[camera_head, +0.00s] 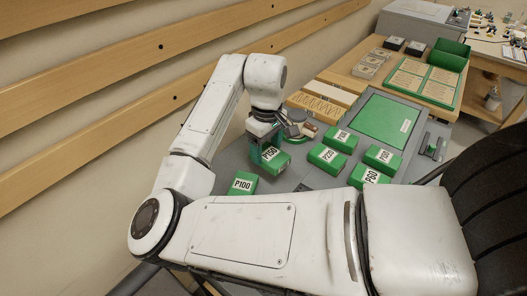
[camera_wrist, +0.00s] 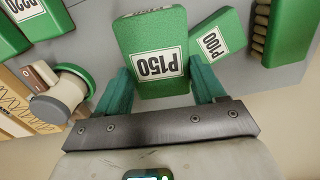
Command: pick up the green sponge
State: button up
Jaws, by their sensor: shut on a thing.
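A green sponge block with a white P150 label (camera_head: 269,157) is between the fingers of my gripper (camera_head: 264,146), over the grey bench. In the wrist view, the P150 block (camera_wrist: 152,40) sits between two teal fingers (camera_wrist: 161,88), which are shut on its sides. It looks larger than the P100 block (camera_wrist: 215,38) beside it and partly overlaps it. I cannot tell whether its underside touches the bench. In the head view, the P100 block (camera_head: 242,184) lies just left of and nearer than my gripper.
Several more labelled green blocks (camera_head: 327,157) lie to the right. A green mat (camera_head: 384,120) lies behind them. A round sander-like tool (camera_wrist: 62,95) is left of my gripper in the wrist view. Slatted wall (camera_head: 150,60) borders the left; wooden boards (camera_head: 320,98) lie farther back.

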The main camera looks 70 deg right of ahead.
jog(key=s+a+r, duration=0.5)
jog(key=s+a, duration=0.1)
jog(key=a, duration=0.2)
jog(key=shift+r, duration=0.2)
jog(key=o, duration=0.4)
jog(key=c, duration=0.3)
